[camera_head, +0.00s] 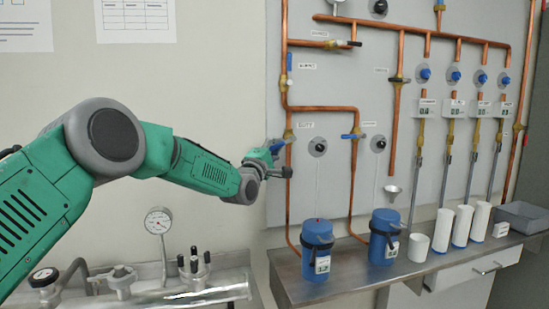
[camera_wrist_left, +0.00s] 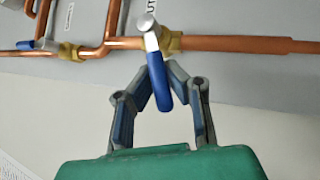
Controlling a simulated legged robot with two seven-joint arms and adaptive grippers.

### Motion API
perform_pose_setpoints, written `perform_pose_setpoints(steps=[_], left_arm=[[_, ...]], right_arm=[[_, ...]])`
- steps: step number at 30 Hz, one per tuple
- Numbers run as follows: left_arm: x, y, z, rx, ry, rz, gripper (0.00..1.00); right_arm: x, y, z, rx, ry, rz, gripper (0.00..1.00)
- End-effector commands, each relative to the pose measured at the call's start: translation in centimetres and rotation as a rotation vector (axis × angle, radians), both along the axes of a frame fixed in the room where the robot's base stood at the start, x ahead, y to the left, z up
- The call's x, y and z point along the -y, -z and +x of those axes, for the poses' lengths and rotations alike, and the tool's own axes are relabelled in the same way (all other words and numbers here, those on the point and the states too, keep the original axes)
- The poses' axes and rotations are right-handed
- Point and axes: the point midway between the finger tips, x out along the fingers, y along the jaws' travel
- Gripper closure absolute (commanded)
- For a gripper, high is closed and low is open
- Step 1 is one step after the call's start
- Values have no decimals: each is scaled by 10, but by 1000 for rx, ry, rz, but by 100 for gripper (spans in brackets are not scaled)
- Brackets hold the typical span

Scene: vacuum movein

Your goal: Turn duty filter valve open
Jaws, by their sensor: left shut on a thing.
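The valve (camera_head: 289,135) sits on a vertical copper pipe, beside a small label that appears to read DUTY. In the left wrist view its brass body lies on the pipe, and its blue lever handle (camera_wrist_left: 160,88) points across the pipe, slightly slanted, toward my gripper. My left gripper (camera_head: 275,152) reaches the handle from the left; in the left wrist view the gripper (camera_wrist_left: 161,72) has its fingertips closed around the lever. In the head view the gripper hides part of the handle. My right gripper is in neither view.
A second blue-handled valve (camera_head: 352,136) is on the pipe to the right. A round black knob (camera_head: 317,147) is close by on the panel. Blue canisters (camera_head: 317,262) and white cylinders stand on the steel bench below. A pressure gauge (camera_head: 158,220) stands lower left.

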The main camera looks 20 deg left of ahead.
Motion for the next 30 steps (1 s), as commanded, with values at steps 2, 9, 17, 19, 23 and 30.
perform_pose_setpoints(steps=[2, 9, 17, 19, 23, 30], left_arm=[[4, 11, 0, 33, 4, -50, 100], [7, 16, 2, 117, 4, -175, 100], [10, 17, 3, 166, 5, -246, 100], [10, 17, 3, 173, 5, -255, 100], [10, 16, 3, 177, 6, -263, 100], [10, 15, 3, 177, 6, -263, 100]], right_arm=[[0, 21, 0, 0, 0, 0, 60], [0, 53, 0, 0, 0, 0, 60], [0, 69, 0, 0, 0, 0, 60], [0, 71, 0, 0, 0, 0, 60], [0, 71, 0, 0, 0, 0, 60], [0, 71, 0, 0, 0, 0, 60]])
